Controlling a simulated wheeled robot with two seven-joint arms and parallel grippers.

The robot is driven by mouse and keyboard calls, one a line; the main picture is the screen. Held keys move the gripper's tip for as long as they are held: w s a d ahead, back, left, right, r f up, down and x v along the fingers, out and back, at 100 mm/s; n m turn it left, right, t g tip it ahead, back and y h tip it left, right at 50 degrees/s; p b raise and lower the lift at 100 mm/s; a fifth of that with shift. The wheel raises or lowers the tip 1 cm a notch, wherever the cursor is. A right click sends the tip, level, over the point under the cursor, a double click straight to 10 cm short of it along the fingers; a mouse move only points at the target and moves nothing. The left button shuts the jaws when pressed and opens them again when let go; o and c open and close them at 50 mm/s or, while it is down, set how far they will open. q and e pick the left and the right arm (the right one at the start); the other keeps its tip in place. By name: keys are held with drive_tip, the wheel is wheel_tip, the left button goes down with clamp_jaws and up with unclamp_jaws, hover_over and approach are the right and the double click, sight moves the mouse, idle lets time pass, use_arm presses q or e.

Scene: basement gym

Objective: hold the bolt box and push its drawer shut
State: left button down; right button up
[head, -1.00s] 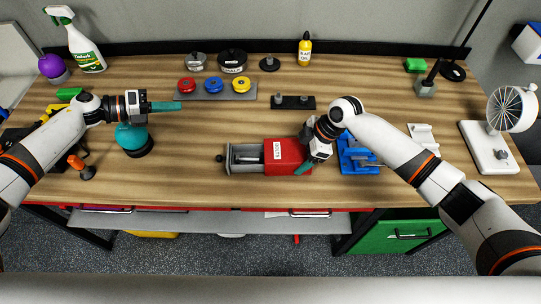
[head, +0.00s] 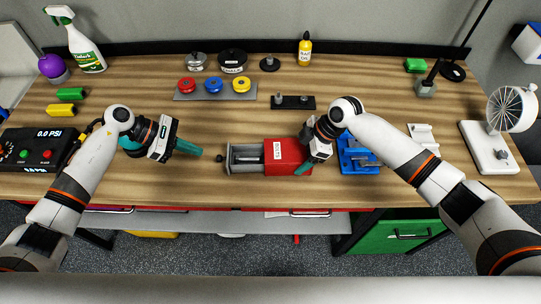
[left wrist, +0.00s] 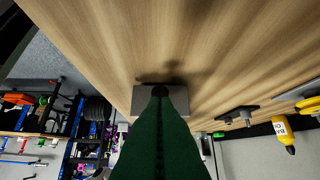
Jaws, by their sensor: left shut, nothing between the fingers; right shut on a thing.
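The red bolt box (head: 288,152) lies on the workbench in the head view, with its grey drawer (head: 246,158) pulled out to the left. The drawer has a dark knob (head: 220,159) on its left end and something inside it. My right gripper (head: 306,170) is shut on the right end of the box. My left gripper (head: 194,151) is shut and empty, pointing right, a short gap left of the knob. In the left wrist view, my shut green fingers (left wrist: 158,135) point at the drawer front (left wrist: 180,98) and hide most of the knob.
A blue holder (head: 357,155) stands right of the box. Behind are a black block (head: 292,102) and a grey tray (head: 214,97) with coloured knobs. A pressure unit (head: 40,150) sits at the left. The bench in front of the tray is clear.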

sight(225, 158)
use_arm(q)
drive_tip(key=shift+x, duration=1.55)
drive_tip(key=shift+f, duration=0.15)
idle(0.8)
drive_tip(key=shift+f, duration=0.3)
drive_tip(key=shift+d, duration=0.15)
drive_tip(key=shift+w+d, duration=0.2)
drive_tip(key=shift+d, duration=4.65)
drive_tip(key=shift+a, duration=0.15)
drive_tip(key=shift+s+a, duration=0.15)
drive_tip(key=shift+a, duration=2.8)
